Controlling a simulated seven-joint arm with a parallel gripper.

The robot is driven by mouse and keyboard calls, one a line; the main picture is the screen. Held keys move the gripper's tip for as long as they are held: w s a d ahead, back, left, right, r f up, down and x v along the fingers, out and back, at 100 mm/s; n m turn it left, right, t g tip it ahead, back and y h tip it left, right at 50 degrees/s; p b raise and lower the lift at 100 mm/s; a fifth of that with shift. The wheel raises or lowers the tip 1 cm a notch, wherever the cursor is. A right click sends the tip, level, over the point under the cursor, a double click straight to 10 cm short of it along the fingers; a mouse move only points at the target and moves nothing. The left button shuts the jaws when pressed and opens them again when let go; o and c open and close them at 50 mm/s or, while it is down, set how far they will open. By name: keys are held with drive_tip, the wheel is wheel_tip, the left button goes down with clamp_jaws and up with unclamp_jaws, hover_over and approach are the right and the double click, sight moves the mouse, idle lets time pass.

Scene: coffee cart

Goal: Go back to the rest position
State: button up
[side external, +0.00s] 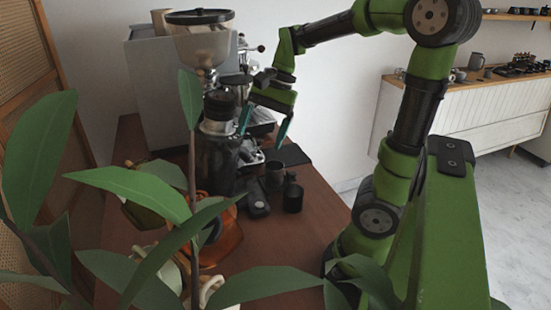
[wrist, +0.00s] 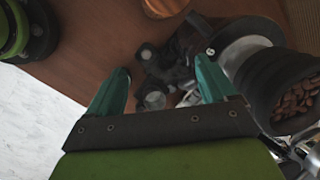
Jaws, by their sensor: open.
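My gripper (side external: 263,132) is open, with its two teal fingers pointing down and well apart. It is above the wooden counter (side external: 312,225), beside the coffee grinder and in front of the espresso machine. In the wrist view the open fingers (wrist: 158,88) have nothing gripped between them. Below and beyond them are small dark items on the counter, partly hidden by the fingers.
The grinder (side external: 200,42) with its bean hopper stands close left of my gripper. The espresso machine (side external: 160,85) is behind it. Plant leaves (side external: 150,195) cover the front left. The counter's right front is clear.

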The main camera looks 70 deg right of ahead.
drive_tip(key=s+a+r+n+t, duration=0.1)
drive_tip(key=s+a+n+t, duration=0.1)
drive_tip(key=a+n, duration=0.4)
drive_tip(key=s+a+r+n+t+h, duration=0.1)
drive_tip(key=s+a+n+t, duration=0.1)
drive_tip(key=a+n, duration=0.4)
drive_tip(key=shift+a+t+h, duration=0.3)
drive_tip(key=shift+a+t, duration=0.1)
drive_tip(key=shift+a, duration=0.3)
drive_tip(key=shift+s, duration=0.1)
